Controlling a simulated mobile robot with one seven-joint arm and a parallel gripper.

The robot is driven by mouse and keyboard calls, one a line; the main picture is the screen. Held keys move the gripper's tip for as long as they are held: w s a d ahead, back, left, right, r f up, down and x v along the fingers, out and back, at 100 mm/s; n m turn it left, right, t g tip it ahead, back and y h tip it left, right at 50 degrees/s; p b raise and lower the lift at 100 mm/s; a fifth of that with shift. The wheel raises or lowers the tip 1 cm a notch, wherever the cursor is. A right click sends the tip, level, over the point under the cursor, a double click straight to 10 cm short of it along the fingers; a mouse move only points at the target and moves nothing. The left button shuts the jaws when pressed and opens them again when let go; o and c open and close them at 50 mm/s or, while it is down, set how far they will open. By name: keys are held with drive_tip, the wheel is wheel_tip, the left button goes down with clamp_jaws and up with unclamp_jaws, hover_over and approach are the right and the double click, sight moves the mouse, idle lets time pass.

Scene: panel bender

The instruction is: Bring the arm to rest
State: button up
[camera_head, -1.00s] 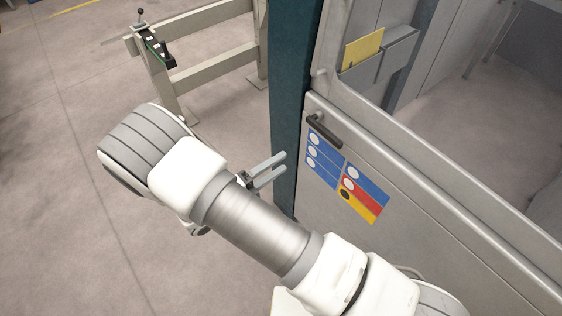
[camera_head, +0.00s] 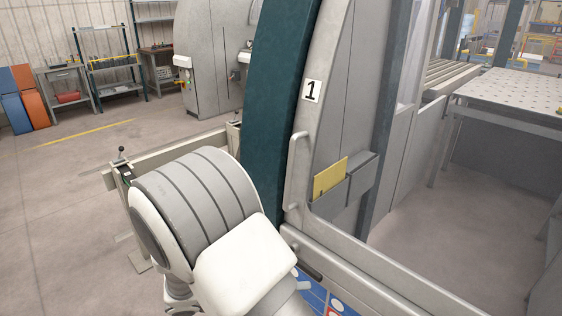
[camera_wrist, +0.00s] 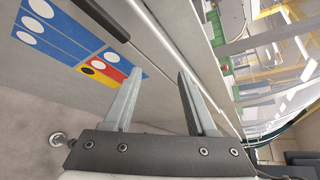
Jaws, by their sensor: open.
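My gripper (camera_wrist: 158,98) shows in the wrist view with its two grey fingers apart and nothing between them. Its fingers point toward the grey door panel (camera_wrist: 155,60) that carries blue, red and yellow labels (camera_wrist: 80,40). In the head view my white and grey arm fills the lower middle, in front of the dark teal post (camera_head: 275,100). One fingertip may show at the arm's right edge there, but the rest of the gripper is hidden behind the arm.
A door handle (camera_head: 297,170) and a holder with a yellow folder (camera_head: 330,177) are right of the arm. A low beige rail (camera_head: 160,157) with a small lever stands behind it. Shelves (camera_head: 105,70) are far left. The floor at left (camera_head: 60,220) is clear.

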drive_tip(key=s+d+r+m+y, duration=0.4)
drive_tip(key=r+m, duration=0.2)
drive_tip(key=m, duration=0.5)
drive_tip(key=s+d+r+m+y, duration=0.4)
drive_tip(key=r+m, duration=0.3)
drive_tip(key=m, duration=0.4)
drive_tip(key=s+d+r+m+y, duration=0.4)
drive_tip(key=r+m, duration=0.3)
drive_tip(key=m, duration=0.4)
drive_tip(key=shift+s+t+y, duration=0.4)
drive_tip(key=shift+s+y, duration=0.2)
drive_tip(key=shift+s, duration=0.25)
